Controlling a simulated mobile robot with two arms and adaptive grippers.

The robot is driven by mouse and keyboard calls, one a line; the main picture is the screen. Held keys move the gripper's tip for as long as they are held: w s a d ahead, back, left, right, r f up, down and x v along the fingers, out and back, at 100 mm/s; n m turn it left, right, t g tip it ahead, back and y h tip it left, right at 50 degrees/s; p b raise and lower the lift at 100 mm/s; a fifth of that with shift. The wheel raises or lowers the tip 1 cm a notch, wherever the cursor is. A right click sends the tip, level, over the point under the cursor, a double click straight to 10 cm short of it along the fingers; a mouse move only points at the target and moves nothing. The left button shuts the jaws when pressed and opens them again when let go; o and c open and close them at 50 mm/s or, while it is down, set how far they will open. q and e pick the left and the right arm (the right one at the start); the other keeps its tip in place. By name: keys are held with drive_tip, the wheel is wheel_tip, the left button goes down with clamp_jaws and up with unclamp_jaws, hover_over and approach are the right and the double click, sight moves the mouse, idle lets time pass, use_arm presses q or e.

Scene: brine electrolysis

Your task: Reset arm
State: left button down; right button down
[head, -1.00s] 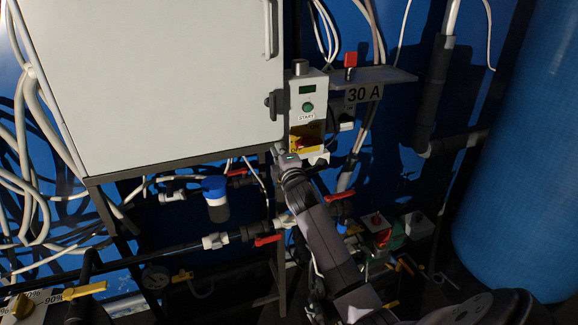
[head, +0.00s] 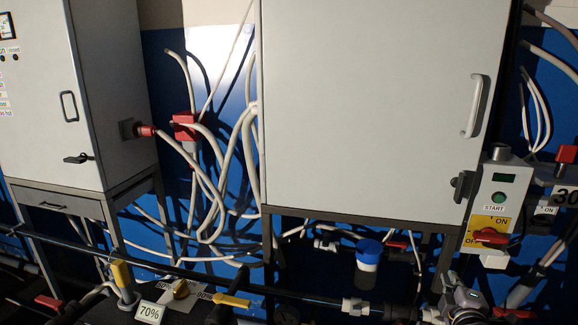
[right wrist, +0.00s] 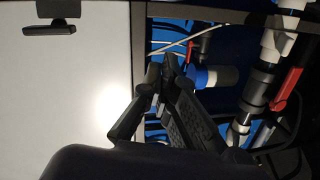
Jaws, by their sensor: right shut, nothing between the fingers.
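My right gripper (head: 462,298) shows at the lower right of the head view, below and slightly left of the grey START control box (head: 499,192). It is apart from the box. In the right wrist view its dark fingers (right wrist: 166,68) are together, with nothing held between them. My left gripper is not in view.
A large grey cabinet (head: 365,105) stands left of the control box. Another cabinet (head: 112,85) is at the far left, joined by cables. Pipes, a blue-capped filter (head: 368,262) and red valve handles crowd the space below. A yellow-handled valve (head: 231,300) and 70% label are at the bottom.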

drive_tip(key=s+a+f+m+g+y, duration=0.3)
drive_tip(key=s+a+f+m+g, duration=0.15)
drive_tip(key=s+a+f, duration=0.7)
drive_tip(key=s+a+f+m+g+y, duration=0.25)
drive_tip(key=s+a+f, duration=0.2)
drive_tip(key=s, duration=0.65)
drive_tip(key=s+a+f+m+g+y, duration=0.1)
drive_tip(key=s+a+f+m+g, duration=0.3)
drive_tip(key=s, duration=0.6)
wheel_tip(320, 180, down, 25)
drive_tip(key=n+g+b, duration=0.1)
drive_tip(key=g, duration=0.1)
drive_tip(key=s+d+f+g, duration=0.1)
drive_tip(key=s+d+f, duration=0.1)
drive_tip(key=s+f, duration=1.6)
drive_tip(key=shift+d+f+n+h+b, duration=0.25)
drive_tip(key=shift+n+h+b, duration=0.1)
drive_tip(key=shift+b, duration=0.1)
drive_tip(key=shift+s, duration=0.1)
